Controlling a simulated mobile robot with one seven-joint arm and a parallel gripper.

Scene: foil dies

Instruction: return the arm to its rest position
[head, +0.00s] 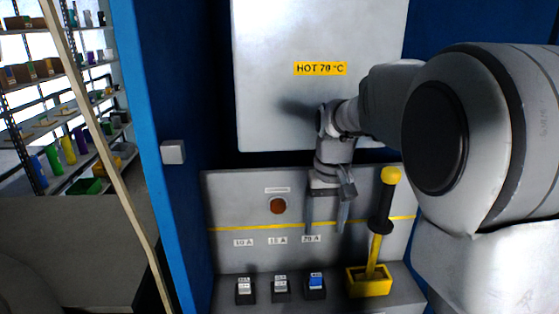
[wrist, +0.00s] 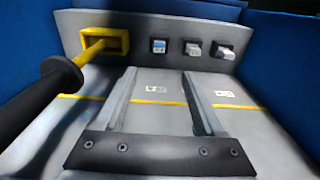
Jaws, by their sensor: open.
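My arm reaches in from the right in the head view, in front of a grey panel. My gripper (head: 326,230) points down at its end, open, with nothing between its fingers. In the wrist view my gripper (wrist: 158,75) shows two parted fingers with bare grey panel between them. A yellow lever with a black grip (head: 380,215) and yellow knob stands just right of my gripper, apart from it in the picture. The lever also shows at the left of the wrist view (wrist: 45,92).
Three small switches stand on the ledge: two pale-topped (head: 245,290) (head: 281,288) and one blue-topped (head: 316,285). The lever rises from a yellow box (head: 369,284). A red-brown round button (head: 278,206) is on the panel. A white box marked HOT 70 °C (head: 270,100) hangs above. A blue wall (head: 160,80) bounds the left.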

